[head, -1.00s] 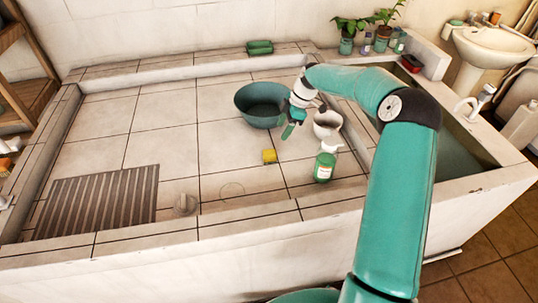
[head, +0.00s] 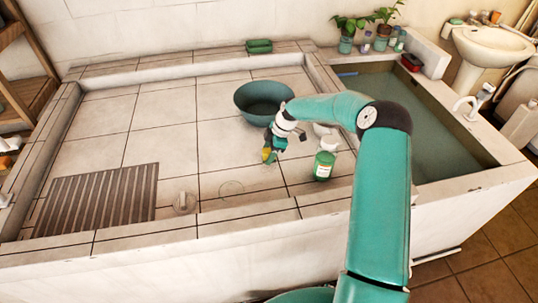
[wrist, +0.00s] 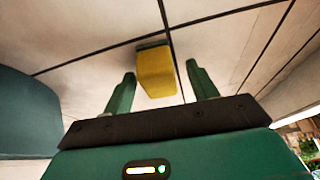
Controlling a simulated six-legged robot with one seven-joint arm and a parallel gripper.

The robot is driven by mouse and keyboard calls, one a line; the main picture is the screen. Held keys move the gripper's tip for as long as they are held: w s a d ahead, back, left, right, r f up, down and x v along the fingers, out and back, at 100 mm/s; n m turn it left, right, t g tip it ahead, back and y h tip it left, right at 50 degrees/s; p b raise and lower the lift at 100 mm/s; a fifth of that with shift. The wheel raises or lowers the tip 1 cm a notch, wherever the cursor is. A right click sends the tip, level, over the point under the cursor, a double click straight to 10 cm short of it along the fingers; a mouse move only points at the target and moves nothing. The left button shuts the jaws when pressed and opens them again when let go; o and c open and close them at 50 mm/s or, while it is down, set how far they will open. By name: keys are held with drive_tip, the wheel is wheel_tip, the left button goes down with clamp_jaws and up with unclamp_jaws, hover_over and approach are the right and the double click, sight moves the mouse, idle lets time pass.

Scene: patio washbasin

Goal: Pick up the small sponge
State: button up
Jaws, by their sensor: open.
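The small yellow sponge (wrist: 156,75) lies on the pale tiles, with a dark green strip along its far edge in the wrist view. My gripper (wrist: 160,76) is open, with one green finger on each side of the sponge's near end and a gap on both sides. In the head view my gripper (head: 268,158) is low over the basin floor and covers much of the sponge (head: 266,153). I cannot tell there how far the fingertips are above the tiles.
A teal bowl (head: 262,99) stands just behind my gripper. A green bottle with a white top (head: 324,166) and a partly hidden white container (head: 325,130) stand to its right. A slatted drain mat (head: 98,200) lies at left. Open tiles lie between.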

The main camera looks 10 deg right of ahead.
drive_tip(key=c, duration=1)
drive_tip(key=shift+c, duration=0.2)
drive_tip(key=shift+r, duration=0.15)
drive_tip(key=shift+w+r, duration=0.1)
drive_tip(key=shift+r, duration=0.5)
drive_tip(key=s+d+r, duration=0.3)
drive_tip(key=s+r, duration=0.8)
drive_tip(key=s, duration=0.2)
drive_tip(key=shift+s+d+r, duration=0.3)
drive_tip(key=shift+s+d, duration=0.05)
